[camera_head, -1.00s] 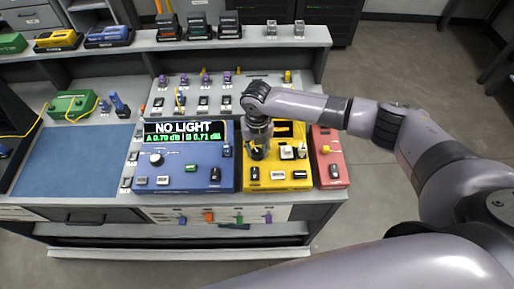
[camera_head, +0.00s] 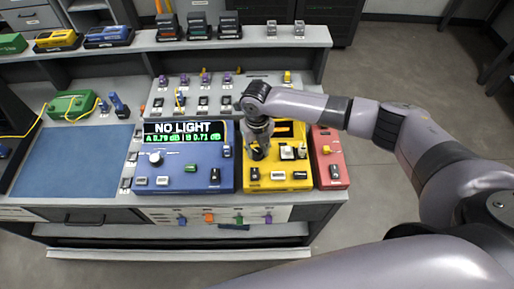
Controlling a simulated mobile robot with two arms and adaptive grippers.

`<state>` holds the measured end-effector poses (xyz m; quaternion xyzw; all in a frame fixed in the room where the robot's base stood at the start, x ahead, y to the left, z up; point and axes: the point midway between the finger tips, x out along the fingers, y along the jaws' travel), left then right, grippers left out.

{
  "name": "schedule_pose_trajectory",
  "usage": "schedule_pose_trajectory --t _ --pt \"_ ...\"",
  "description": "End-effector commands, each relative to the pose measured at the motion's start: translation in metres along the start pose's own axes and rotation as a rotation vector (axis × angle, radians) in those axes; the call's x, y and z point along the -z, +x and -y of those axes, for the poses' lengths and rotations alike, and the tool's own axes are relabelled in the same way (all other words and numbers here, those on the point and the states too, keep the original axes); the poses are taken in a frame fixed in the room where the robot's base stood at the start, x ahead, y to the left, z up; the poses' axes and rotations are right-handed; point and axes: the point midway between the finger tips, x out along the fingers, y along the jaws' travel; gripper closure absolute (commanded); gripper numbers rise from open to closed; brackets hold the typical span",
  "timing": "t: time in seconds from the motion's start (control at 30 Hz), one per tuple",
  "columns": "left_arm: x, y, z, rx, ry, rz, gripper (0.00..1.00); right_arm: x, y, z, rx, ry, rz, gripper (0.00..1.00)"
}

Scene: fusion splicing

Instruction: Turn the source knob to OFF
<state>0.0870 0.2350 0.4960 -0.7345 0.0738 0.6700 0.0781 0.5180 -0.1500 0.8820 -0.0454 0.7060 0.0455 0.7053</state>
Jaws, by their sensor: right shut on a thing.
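The yellow box (camera_head: 279,183) stands on the bench between the blue box and the red box. My right gripper (camera_head: 257,154) points down at the upper left of the yellow box's face. It is shut on a small dark knob there, which the fingers mostly hide; I take it to be the source knob, but its label and pointer cannot be read. The blue box (camera_head: 205,183) has a display (camera_head: 183,132) reading "NO LIGHT". My left gripper is not in view.
The red box (camera_head: 330,172) stands just right of the yellow one. A blue mat (camera_head: 70,165) lies at the left, with a green device (camera_head: 73,105) behind it. Several small connectors stand behind the boxes, below a raised shelf (camera_head: 285,40). My right arm reaches in from the right.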

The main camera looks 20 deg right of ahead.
Motion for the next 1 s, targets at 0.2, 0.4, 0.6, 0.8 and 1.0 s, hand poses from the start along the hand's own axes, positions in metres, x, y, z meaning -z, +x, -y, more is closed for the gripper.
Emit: schedule_pose_trajectory --t 0.2,0.4,0.6,0.8,1.0 --pt "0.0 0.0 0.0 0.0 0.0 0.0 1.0 -0.001 -0.001 0.001 0.001 0.0 0.001 0.6" --pt "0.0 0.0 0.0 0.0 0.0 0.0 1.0 0.0 0.0 0.0 0.001 0.001 0.001 0.51" --pt "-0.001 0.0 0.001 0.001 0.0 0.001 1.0 0.0 0.0 0.0 0.0 0.001 0.001 0.51" --pt "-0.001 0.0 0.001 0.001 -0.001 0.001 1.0 -0.001 -0.017 0.0 -0.001 0.002 0.004 0.51" --pt "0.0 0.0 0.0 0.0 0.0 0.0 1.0 -0.002 -0.059 0.0 -0.001 0.0 0.006 0.51"
